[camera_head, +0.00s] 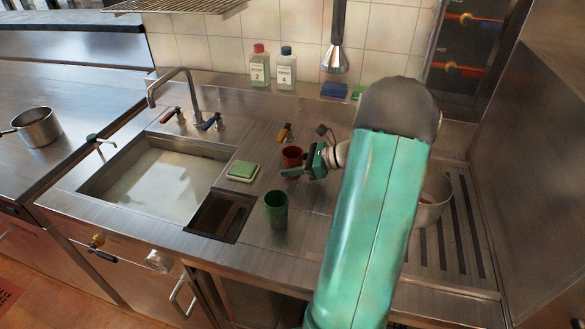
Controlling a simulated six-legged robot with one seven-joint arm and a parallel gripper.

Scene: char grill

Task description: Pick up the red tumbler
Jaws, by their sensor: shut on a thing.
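The red tumbler (291,155) stands upright on the steel counter, right of the sink and behind the green tumbler. My gripper (292,172) reaches it from the right, with its green fingers at the tumbler's lower part. The gripper is shut on the red tumbler, and its fingers hide part of the tumbler's base. I cannot tell whether the tumbler is clear of the counter. My green arm covers the counter to the right.
A green tumbler (276,208) stands just in front. A green sponge on a dish (242,171) lies to the left, beside the sink (150,178). Two bottles (260,66) stand by the back wall. A pot (434,199) is partly hidden behind my arm.

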